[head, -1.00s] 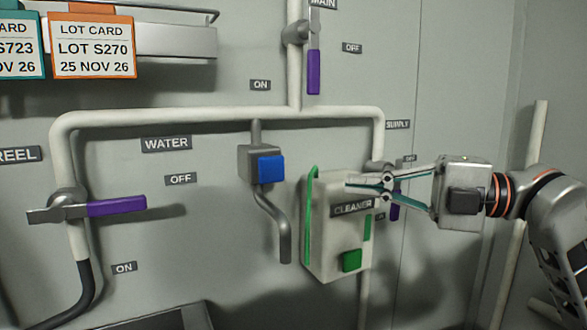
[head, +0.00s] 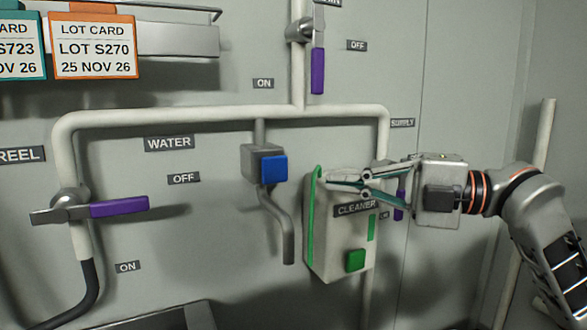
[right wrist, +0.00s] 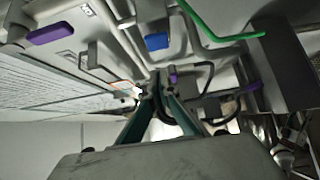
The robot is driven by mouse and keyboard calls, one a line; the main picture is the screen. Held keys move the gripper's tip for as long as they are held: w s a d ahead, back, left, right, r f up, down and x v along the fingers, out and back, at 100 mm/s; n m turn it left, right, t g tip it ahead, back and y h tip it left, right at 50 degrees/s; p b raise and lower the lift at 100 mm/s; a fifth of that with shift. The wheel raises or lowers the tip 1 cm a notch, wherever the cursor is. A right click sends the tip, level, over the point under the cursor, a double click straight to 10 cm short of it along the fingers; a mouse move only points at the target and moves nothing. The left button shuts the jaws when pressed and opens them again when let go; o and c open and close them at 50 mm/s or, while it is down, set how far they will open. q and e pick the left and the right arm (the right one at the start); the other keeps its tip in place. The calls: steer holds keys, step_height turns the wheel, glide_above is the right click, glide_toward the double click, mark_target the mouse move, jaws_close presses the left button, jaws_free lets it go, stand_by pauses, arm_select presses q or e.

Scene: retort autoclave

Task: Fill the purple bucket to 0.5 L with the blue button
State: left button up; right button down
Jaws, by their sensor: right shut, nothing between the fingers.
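The blue button (head: 273,168) sits on the front of a grey box on the wall under the WATER pipe, with a bent grey spout (head: 287,230) hanging below it. The button also shows in the right wrist view (right wrist: 157,42). My right gripper (head: 325,178) is shut and empty, in front of the top of the cleaner dispenser, to the right of the blue button and apart from it. Its fingers (right wrist: 160,85) show meeting at the tips in the right wrist view. The purple bucket is not in view. My left gripper is not in view.
The cleaner dispenser (head: 340,235) has a green button (head: 355,260) and a green bar. Purple-handled valves stand on the pipes, at left (head: 118,208) and top (head: 317,72). A metal edge (head: 185,316) shows at the bottom. Lot cards (head: 97,47) hang top left.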

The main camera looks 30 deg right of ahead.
mark_target(283, 168)
steer(key=w+a+p, duration=0.1)
steer(key=w, duration=0.1)
steer(key=w+a+p, duration=0.1)
steer(key=w, duration=0.2)
steer(key=w+a+p, duration=0.1)
steer(key=w+a, duration=0.1)
steer(key=w, duration=0.1)
steer(key=shift+r, duration=0.1)
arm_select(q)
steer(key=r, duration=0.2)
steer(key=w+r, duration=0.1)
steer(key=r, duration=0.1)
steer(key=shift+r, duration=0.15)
arm_select(e)
steer(key=shift+w, duration=0.4)
steer(key=shift+w, duration=0.95)
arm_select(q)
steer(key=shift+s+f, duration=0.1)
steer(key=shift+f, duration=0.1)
arm_select(e)
steer(key=shift+w, duration=0.1)
steer(key=shift+d, duration=0.1)
